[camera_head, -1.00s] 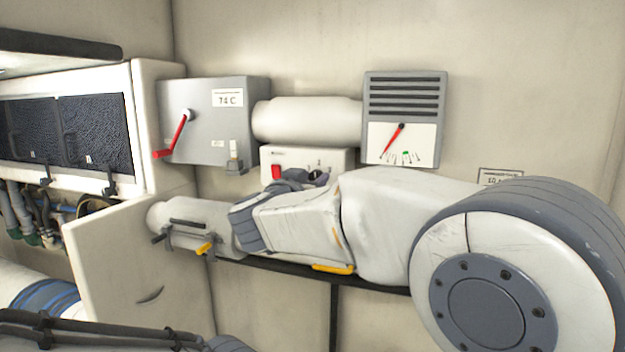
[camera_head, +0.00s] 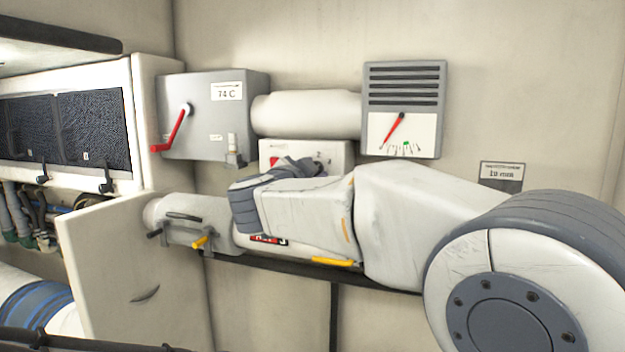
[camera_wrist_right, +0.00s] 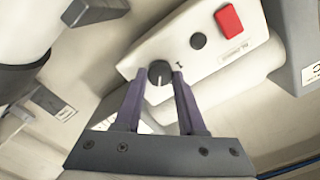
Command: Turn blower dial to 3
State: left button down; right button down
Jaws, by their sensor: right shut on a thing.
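The blower dial (camera_wrist_right: 157,68) is a round black knob with a white pointer line, on a white control box (camera_wrist_right: 208,58) in the right wrist view. My right gripper (camera_wrist_right: 158,77) is shut on the dial, one finger on each side of it. The pointer line faces the gripper's palm. In the head view the control box (camera_head: 340,154) shows above my right arm, which hides the dial and the fingertips. The box also carries a red rocker switch (camera_wrist_right: 229,19) and a small dark round part (camera_wrist_right: 198,41). My left gripper is not in view.
A vented gauge panel (camera_head: 403,110) with a red needle is on the wall above right. A grey box with a red lever (camera_head: 213,118) is at upper left, beside a fat white duct (camera_head: 307,114). A white cylinder with yellow-handled fittings (camera_head: 180,218) is left of my arm.

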jog(key=shift+m+b, duration=1)
jog(key=shift+m, duration=0.9)
jog(key=c, duration=0.5)
grip_release()
jog(key=b+v, duration=0.4)
jog(key=v, duration=0.6)
jog(key=shift+s+a, duration=0.1)
jog(key=shift+s, duration=0.15)
